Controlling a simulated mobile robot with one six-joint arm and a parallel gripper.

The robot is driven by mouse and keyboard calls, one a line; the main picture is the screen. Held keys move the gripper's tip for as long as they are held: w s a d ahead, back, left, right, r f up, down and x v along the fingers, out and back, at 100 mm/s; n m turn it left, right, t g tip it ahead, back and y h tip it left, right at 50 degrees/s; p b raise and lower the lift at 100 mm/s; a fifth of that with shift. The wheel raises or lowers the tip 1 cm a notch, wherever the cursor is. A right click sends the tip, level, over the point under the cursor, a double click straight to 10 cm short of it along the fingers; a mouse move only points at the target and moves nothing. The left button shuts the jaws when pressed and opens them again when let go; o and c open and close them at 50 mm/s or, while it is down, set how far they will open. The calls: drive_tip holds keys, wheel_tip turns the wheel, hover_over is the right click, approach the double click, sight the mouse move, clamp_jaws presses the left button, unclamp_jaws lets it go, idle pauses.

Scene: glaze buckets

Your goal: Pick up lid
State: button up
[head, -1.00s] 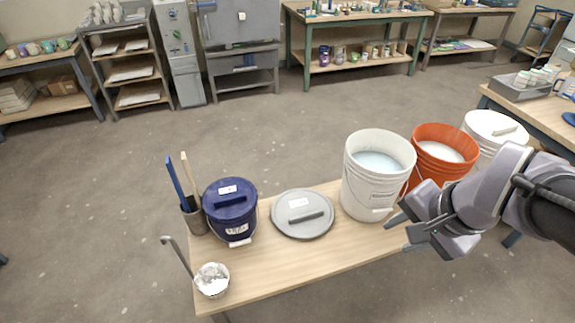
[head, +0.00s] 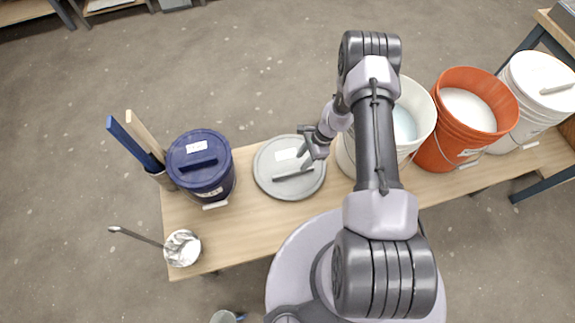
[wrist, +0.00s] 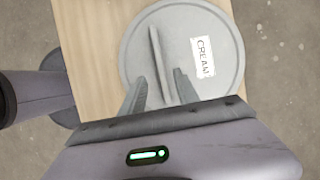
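A round grey lid (head: 266,176) lies flat on the wooden table, between the navy bucket and the open white bucket. Its raised bar handle (head: 293,174) and white label show; in the wrist view the label on the lid (wrist: 222,30) reads CREAM. My gripper (head: 308,153) is over the lid's right part in the head view. In the wrist view my gripper (wrist: 160,88) is open, one finger on each side of the handle (wrist: 158,58). It holds nothing. I cannot tell how far the fingertips are above the lid.
The open white bucket (head: 415,115), partly hidden by my arm, stands right of the lid. An orange bucket (head: 465,115) and a lidded white bucket (head: 535,95) stand beyond.

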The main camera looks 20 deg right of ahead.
sight(294, 172)
drive_tip(key=b+x, duration=0.1)
drive_tip(key=x, duration=0.3)
drive_tip(key=b+x, duration=0.1)
drive_tip(key=x, duration=0.1)
drive_tip(key=b+x, duration=0.2)
drive_tip(key=x, duration=0.1)
drive_tip(key=shift+d+f, duration=0.1)
drive_tip(key=shift+d, duration=0.1)
drive_tip(key=shift+c, duration=0.5)
clamp_jaws()
idle(0.8)
